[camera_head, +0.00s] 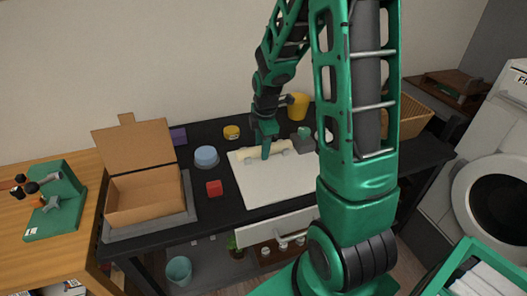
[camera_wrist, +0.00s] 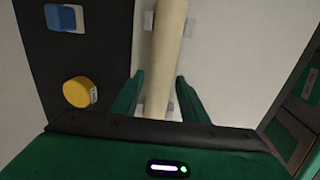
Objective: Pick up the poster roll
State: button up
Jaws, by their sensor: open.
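The poster roll (camera_head: 284,147) is a cream cylinder lying on its side on a white board (camera_head: 270,185) on the black desk. It also shows in the wrist view (camera_wrist: 167,45), running from the top edge toward my gripper, with small pale supports beside it. In the wrist view my gripper (camera_wrist: 160,77) is open, with one green finger on each side of the roll. I cannot tell whether either finger touches it. The roll's near end is hidden behind my gripper body.
An open cardboard box (camera_head: 145,192) stands left on the desk. A yellow cup (camera_head: 297,106) and wicker basket (camera_head: 410,115) stand behind right.

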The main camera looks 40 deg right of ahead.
jog(key=shift+f, duration=0.25)
jog(key=c, duration=0.9)
jog(key=shift+o, duration=0.2)
